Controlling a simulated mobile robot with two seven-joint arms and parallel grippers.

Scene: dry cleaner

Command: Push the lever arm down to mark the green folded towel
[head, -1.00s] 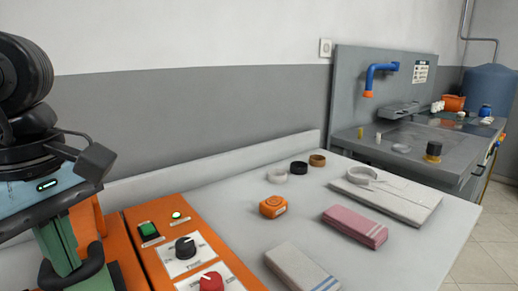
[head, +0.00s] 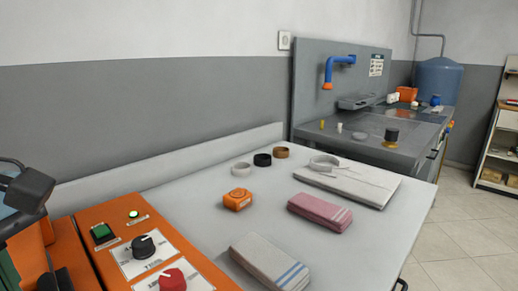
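The orange machine (head: 150,245) fills the lower left, with a green lit button, a black knob (head: 143,246) and a red knob (head: 172,281). A dark block (head: 30,188) on a thin bent rod juts in at the left edge; I cannot tell whether it belongs to the lever arm. A sliver of green (head: 8,272) shows below it; I cannot tell whether this is the green folded towel. Neither gripper is in view.
On the white table, a white striped towel (head: 270,262), a pink towel (head: 320,212), a folded shirt (head: 350,184), an orange tape roll (head: 238,200) and several rolled bands (head: 262,160) lie apart. A grey sink station (head: 365,140) stands beyond. Shelves (head: 500,145) stand at the right.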

